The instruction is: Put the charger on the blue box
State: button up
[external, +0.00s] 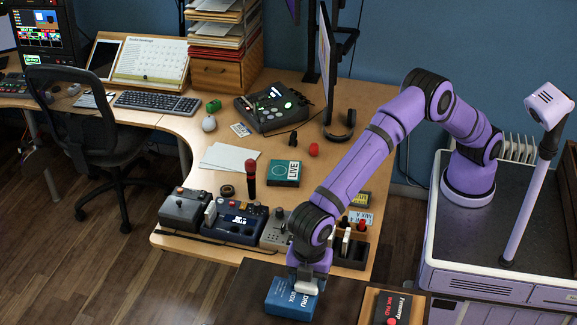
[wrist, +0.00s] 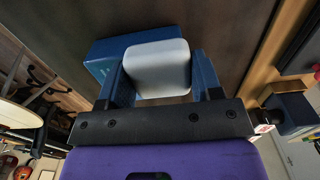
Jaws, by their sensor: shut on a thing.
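The blue box (external: 284,303) with white lettering sits on a dark brown surface at the bottom middle of the external view. It also shows in the wrist view (wrist: 104,48), behind and left of the charger. The charger, a small white rounded block (external: 306,288), is between my gripper's fingers. In the wrist view the charger (wrist: 157,66) sits between the two blue fingers. My gripper (external: 307,281) is shut on it, pointing down at the box's upper right part. Whether the charger touches the box top, I cannot tell.
A wooden tray (external: 365,304) holding a dark red and black box (external: 392,309) stands to the right. Behind are the desk's audio devices (external: 237,222) and a dark holder (external: 352,251). Dark surface left of the blue box is clear.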

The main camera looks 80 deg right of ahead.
jog(key=o, duration=1)
jog(key=shift+f, duration=0.1)
notch_tip(320, 180, up, 12)
jog(key=shift+r, duration=0.15)
